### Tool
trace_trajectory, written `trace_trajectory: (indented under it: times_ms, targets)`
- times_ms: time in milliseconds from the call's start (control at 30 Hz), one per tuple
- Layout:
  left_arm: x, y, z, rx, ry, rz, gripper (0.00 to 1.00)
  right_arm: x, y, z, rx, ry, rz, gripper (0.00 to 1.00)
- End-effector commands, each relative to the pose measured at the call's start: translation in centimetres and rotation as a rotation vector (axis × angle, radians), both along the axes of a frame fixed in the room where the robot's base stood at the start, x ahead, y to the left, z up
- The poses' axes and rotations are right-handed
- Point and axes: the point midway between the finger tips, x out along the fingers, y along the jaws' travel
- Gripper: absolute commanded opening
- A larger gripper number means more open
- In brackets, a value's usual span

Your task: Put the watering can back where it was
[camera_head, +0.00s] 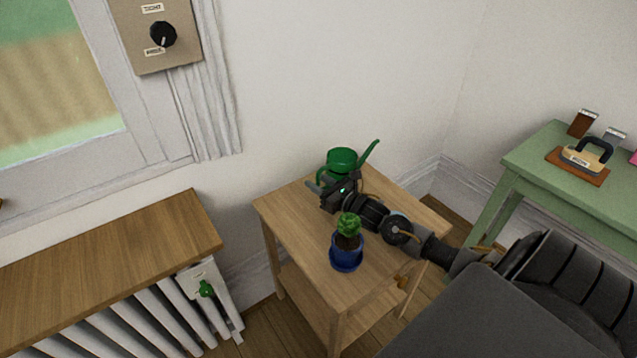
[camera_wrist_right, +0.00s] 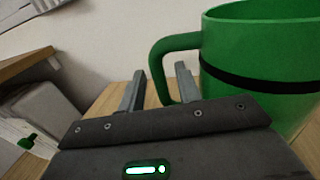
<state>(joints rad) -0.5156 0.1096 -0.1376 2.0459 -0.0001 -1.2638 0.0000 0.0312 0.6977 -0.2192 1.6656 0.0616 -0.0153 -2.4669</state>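The green watering can (camera_head: 342,160) is at the back of the small wooden side table (camera_head: 300,212), its spout pointing up to the right. In the right wrist view the can's body (camera_wrist_right: 265,50), with a black band, fills the upper right, its handle toward my gripper. My right gripper (camera_head: 325,187) is at the can's near left side. In the wrist view its two fingers (camera_wrist_right: 162,85) stand apart on either side of the handle's outer bar, with narrow gaps visible. The can's base is hidden in the head view. My left gripper is not in view.
A small plant in a blue pot (camera_head: 346,256) stands on the table's near part, close to my right forearm. A wooden-topped radiator (camera_head: 110,250) is at left. A green table (camera_head: 560,180) with an iron-like tool (camera_head: 580,160) is at right. The wall is behind the can.

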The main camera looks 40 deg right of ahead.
Motion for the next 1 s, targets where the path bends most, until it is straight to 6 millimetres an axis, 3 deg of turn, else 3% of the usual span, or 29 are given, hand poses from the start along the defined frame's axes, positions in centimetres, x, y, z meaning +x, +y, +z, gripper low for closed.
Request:
trace_trajectory:
  times_ms: [333, 800, 1000]
  targets:
    - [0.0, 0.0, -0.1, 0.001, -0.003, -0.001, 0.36, -0.6, -0.1, 0.1, -0.001, 0.003, 0.0, 0.34]
    - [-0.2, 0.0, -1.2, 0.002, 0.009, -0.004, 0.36, -9.5, -1.6, 0.2, -0.001, 0.004, 0.001, 0.34]
    - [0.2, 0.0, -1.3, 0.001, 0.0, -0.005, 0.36, -11.4, -2.0, 0.2, 0.0, 0.001, 0.0, 0.34]
